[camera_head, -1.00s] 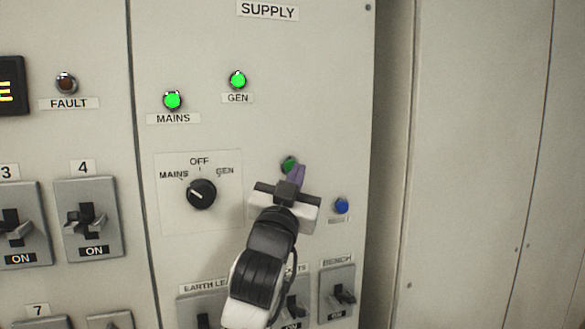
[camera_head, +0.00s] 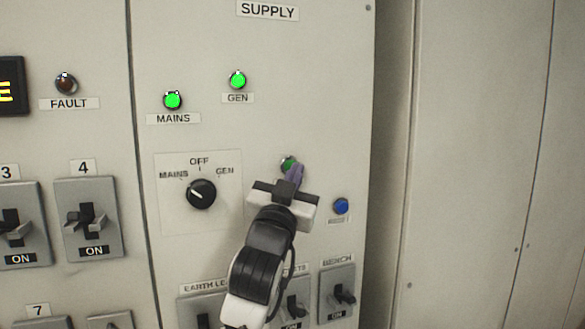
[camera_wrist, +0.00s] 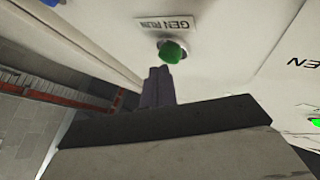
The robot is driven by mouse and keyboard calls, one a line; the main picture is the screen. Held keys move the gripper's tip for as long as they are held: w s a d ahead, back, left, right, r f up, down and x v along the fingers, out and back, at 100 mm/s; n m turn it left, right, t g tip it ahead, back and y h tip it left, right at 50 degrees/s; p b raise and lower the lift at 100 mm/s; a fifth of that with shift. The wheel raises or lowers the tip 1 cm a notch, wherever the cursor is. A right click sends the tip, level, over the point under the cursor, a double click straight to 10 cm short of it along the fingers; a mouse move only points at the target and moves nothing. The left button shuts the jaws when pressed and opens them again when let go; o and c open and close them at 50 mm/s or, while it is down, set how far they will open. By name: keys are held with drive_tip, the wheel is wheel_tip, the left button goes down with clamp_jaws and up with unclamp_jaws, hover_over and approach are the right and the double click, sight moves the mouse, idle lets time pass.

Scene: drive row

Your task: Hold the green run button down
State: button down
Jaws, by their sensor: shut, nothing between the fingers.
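The green run button (camera_head: 287,162) is a small round button on the pale supply panel. It also shows in the wrist view (camera_wrist: 172,51), in a metal collar under a label reading GEN RUN. My gripper (camera_head: 296,172) is shut and empty, its purple fingers pointing at the panel. In the head view the fingertips overlap the lower right of the button. In the wrist view the fingertips (camera_wrist: 159,72) are just below and left of the button. I cannot tell for sure whether they touch it.
A blue button (camera_head: 341,206) sits right of my gripper. A black rotary selector (camera_head: 201,194), pointing towards MAINS, is to the left. The MAINS lamp (camera_head: 173,100) and GEN lamp (camera_head: 238,80) are lit green. Lever switches (camera_head: 338,293) line the panel below.

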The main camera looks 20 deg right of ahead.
drive_tip(key=shift+w, duration=0.55)
idle(0.9)
drive_tip(key=shift+s, duration=0.95)
drive_tip(key=shift+s+d, duration=0.1)
drive_tip(key=shift+s, duration=2.45)
